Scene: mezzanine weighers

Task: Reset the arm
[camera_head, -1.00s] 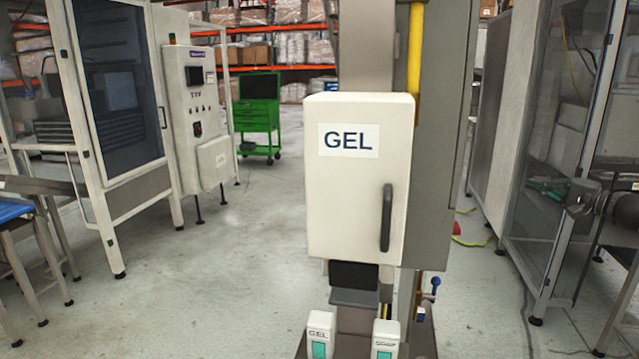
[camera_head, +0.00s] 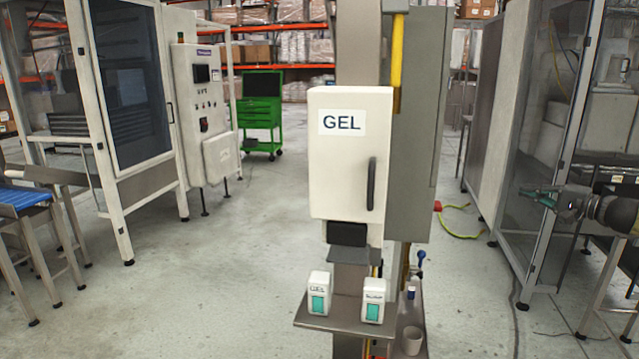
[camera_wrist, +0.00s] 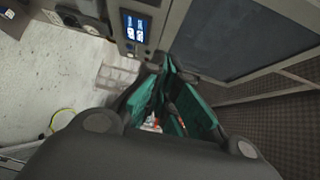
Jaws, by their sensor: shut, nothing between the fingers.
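My gripper (camera_head: 537,194) is at the right of the head view, with its teal fingers pointing left and my dark arm behind it at the right edge. It is shut and empty. It is in front of the glass-fronted machine frame on the right and apart from the white GEL cabinet (camera_head: 344,190). In the wrist view, the teal fingers of my gripper (camera_wrist: 166,66) come together at the tips, with nothing held between them.
A glass-fronted machine (camera_head: 600,75) stands right. A white enclosure (camera_head: 130,185) and blue conveyor (camera_head: 22,197) stand left. Floor between is open.

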